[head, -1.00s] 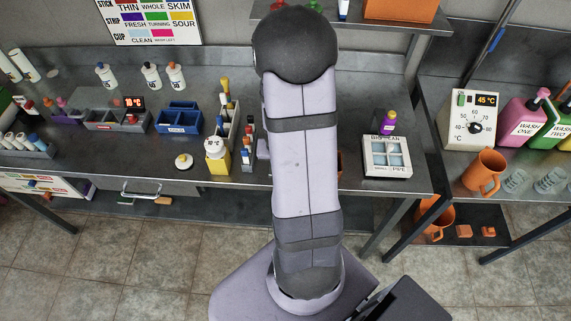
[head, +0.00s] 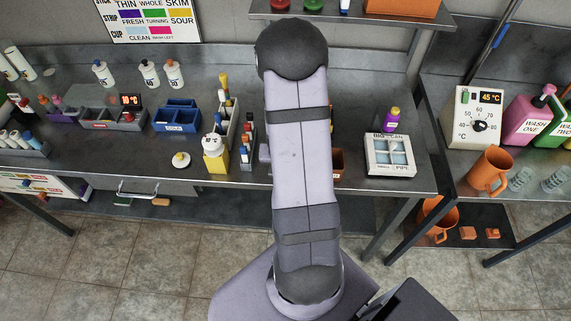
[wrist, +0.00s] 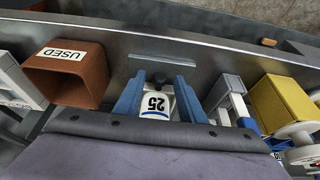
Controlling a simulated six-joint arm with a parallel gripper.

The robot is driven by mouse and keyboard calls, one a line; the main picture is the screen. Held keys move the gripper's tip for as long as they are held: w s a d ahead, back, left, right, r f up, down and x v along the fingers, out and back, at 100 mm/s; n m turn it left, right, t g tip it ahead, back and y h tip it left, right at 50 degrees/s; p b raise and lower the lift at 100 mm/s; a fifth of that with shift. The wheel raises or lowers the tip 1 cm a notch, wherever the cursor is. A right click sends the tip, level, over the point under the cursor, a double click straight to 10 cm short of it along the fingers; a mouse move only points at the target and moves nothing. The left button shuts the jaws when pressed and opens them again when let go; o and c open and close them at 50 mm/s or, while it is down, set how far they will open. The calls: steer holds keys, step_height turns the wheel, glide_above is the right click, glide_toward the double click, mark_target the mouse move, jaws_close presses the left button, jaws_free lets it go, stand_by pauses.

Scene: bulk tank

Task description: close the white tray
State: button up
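The white tray (head: 390,155) sits near the bench's right front, its top facing up with pale compartments and lettering that includes "PIPE". I cannot tell whether it has a lid. In the wrist view a white piece at the left edge may be part of it. My gripper (wrist: 158,95) shows in the wrist view as two blue fingers, set apart. In the head view my gripper is hidden behind my arm, which stands left of the tray.
The brown USED bin (wrist: 65,75) lies between my gripper and the tray side. A yellow box (head: 215,160) and racks stand left of my arm. An orange jug (head: 487,172) stands on the right bench.

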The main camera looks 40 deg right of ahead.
jaws_close()
steer(key=w+d+p, duration=0.1)
steer(key=p, duration=0.1)
steer(key=w+d+p, duration=0.4)
steer(key=shift+d+r+p, duration=0.1)
steer(key=shift+r+p, duration=0.2)
steer(key=shift+p, duration=0.1)
steer(key=shift+w+d+f+p, duration=0.3)
steer(key=shift+w+d+p, duration=0.15)
steer(key=shift+w+d, duration=0.1)
jaws_free()
steer(key=shift+a, duration=0.1)
steer(key=shift+p+v, duration=0.75)
steer(key=shift+v, duration=2.95)
